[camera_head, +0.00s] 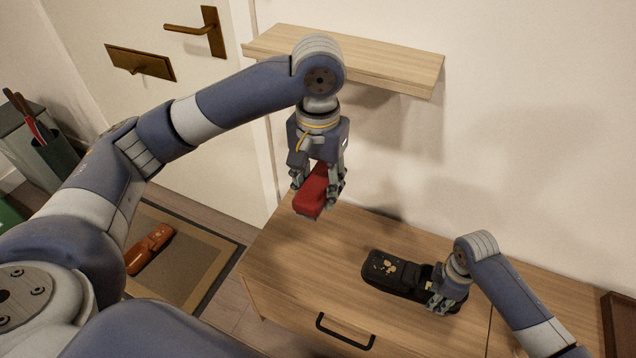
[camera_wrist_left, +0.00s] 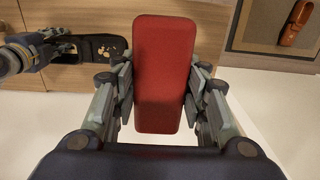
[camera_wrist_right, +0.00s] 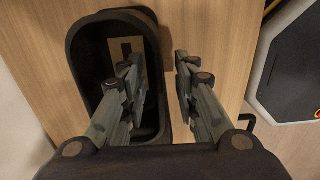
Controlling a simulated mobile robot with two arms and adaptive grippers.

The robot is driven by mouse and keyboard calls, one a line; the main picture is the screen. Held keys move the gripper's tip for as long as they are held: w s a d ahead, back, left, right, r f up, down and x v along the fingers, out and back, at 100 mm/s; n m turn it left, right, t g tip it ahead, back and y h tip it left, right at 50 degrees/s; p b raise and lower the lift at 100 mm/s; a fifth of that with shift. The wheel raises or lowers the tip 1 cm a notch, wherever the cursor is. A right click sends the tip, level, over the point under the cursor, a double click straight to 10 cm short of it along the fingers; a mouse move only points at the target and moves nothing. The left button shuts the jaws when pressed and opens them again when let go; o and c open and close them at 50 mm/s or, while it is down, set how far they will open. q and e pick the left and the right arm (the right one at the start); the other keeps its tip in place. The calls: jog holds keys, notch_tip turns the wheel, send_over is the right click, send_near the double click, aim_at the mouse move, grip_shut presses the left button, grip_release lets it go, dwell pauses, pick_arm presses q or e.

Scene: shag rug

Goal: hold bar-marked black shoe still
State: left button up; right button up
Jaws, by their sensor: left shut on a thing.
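The black shoe (camera_head: 385,268) lies on the wooden cabinet top, with pale patches on its toe. In the right wrist view its opening shows a tan label (camera_wrist_right: 118,50) with a dark bar inside. My right gripper (camera_head: 437,299) is at the shoe's opening end. In the right wrist view one finger is inside the opening and the other outside, with the shoe's side wall between them and a visible gap to the outer finger. My left gripper (camera_head: 317,188) is shut on a red block-shaped brush (camera_wrist_left: 165,75), held above the cabinet's left part.
The cabinet top (camera_head: 290,250) is clear left of the shoe. A wall shelf (camera_head: 350,60) sits behind the left arm. A dark tray (camera_head: 615,320) is at the right edge. A reddish-brown shoe (camera_head: 150,248) lies on the floor mat (camera_head: 205,255).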

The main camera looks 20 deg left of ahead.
dwell(0.7)
grip_shut()
dwell(1.1)
